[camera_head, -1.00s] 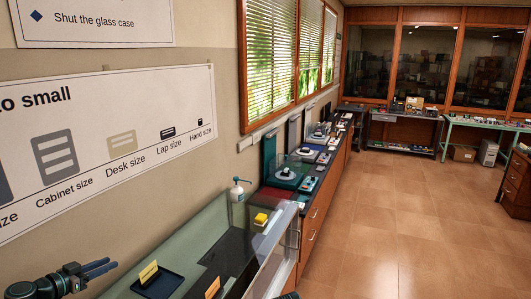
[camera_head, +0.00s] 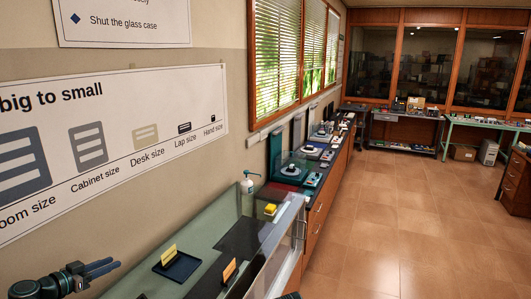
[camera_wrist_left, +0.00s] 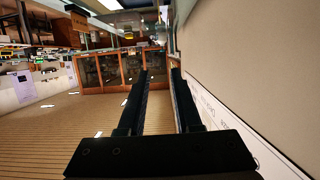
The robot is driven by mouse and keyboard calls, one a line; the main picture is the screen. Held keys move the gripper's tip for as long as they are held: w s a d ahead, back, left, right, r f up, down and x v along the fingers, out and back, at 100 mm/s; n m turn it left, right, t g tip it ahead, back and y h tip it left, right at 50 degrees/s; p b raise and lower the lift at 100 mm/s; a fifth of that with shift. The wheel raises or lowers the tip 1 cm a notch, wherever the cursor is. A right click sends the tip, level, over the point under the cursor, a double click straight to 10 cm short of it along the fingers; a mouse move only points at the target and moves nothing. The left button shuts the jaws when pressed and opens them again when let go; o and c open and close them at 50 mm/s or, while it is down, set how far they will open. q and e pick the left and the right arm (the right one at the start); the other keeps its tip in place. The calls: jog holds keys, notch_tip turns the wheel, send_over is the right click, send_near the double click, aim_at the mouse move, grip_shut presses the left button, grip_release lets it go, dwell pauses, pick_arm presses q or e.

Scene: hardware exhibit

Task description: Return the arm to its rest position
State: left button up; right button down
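My left gripper (camera_head: 103,268) is at the lower left of the head view, in front of the beige wall and left of the glass case. Its two dark fingers point right. In the left wrist view the same gripper (camera_wrist_left: 160,73) has its fingers apart with an empty gap between them. The wall runs close along the right side of that view. My right gripper cannot be made out; only a small dark shape shows at the bottom edge of the head view.
The glass case (camera_head: 293,222) holds a dark tray (camera_head: 177,268) with a yellow card (camera_head: 168,255), an orange card (camera_head: 229,271) and a yellow block (camera_head: 270,209). A pump bottle (camera_head: 247,184) stands by the wall. The tiled floor (camera_head: 390,230) on the right is clear.

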pick_arm(q)
jog(key=s+d+f+g+h, duration=0.1)
jog(key=d+f+g, duration=0.35)
jog(key=d, duration=0.85)
jog(key=d+f+g, duration=0.4)
jog(key=d+f, duration=0.1)
jog(key=d, duration=0.8)
jog(key=s+d+f+g+y, duration=0.3)
jog(key=s+d+y, duration=0.1)
jog(key=s+d, duration=0.4)
jog(key=s+d+f+g+y, duration=0.2)
jog(key=s+d+f+y, duration=0.15)
jog(key=s+d, duration=0.5)
notch_tip(320, 180, down, 9)
jog(key=b, duration=1)
jog(key=shift+w+d+f+n, duration=0.15)
jog(key=shift+w+n, duration=0.05)
jog(key=shift+n, duration=0.1)
jog(key=shift+y, duration=0.25)
